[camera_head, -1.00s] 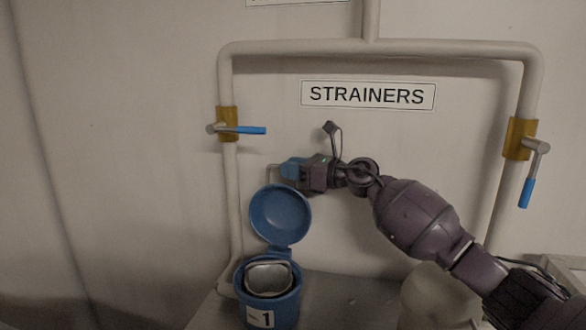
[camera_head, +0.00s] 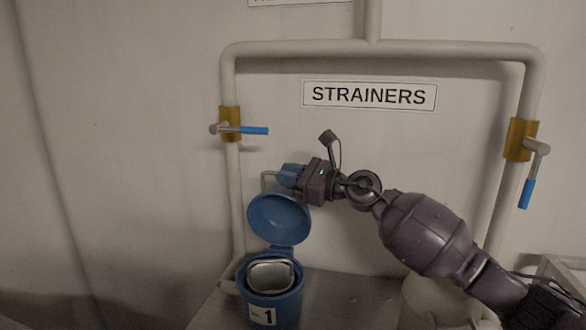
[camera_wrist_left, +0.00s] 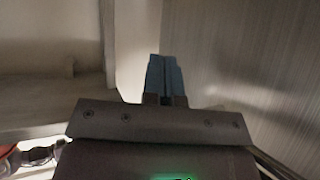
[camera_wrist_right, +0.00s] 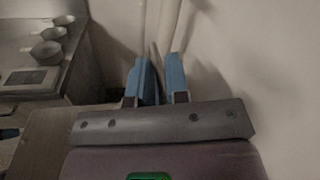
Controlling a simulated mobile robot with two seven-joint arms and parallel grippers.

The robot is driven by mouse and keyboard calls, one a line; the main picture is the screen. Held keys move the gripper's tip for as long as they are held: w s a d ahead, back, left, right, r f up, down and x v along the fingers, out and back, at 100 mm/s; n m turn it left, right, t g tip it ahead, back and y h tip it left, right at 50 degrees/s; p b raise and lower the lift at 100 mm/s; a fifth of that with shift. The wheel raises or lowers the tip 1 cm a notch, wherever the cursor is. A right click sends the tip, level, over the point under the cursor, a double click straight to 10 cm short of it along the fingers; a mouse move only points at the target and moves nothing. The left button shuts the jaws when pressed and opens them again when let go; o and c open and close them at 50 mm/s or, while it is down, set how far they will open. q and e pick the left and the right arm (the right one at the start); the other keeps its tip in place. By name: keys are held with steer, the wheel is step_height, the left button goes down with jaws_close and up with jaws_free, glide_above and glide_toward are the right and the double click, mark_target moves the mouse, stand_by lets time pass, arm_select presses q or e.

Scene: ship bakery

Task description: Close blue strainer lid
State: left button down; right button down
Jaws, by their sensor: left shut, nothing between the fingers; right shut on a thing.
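The blue strainer (camera_head: 287,308), labelled 1, stands at the bottom of the head view with a metal basket (camera_head: 270,276) inside. Its round blue lid (camera_head: 278,218) stands raised on its hinge at the back, inner face showing. My right gripper (camera_head: 285,176) is at the lid's top edge, its blue fingers just above and behind the rim. The right wrist view shows these fingers (camera_wrist_right: 160,80) with a narrow gap; their exact contact with the lid is hidden. My left gripper (camera_wrist_left: 166,78) is shut and empty, away from the strainer.
A beige pipe (camera_head: 400,47) frames the strainer, with blue-handled valves at left (camera_head: 240,129) and right (camera_head: 528,190). A "STRAINERS" sign (camera_head: 369,96) is on the wall. A rounded beige thing (camera_head: 425,295) stands right of the strainer, partly behind my right arm.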

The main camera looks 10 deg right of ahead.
steer(key=s+a+f+n+p, duration=0.1)
steer(key=s+a+f+p, duration=0.1)
steer(key=s, duration=0.4)
steer(key=shift+a+p, duration=0.3)
steer(key=shift+p, duration=0.4)
steer(key=c, duration=1.1)
jaws_free()
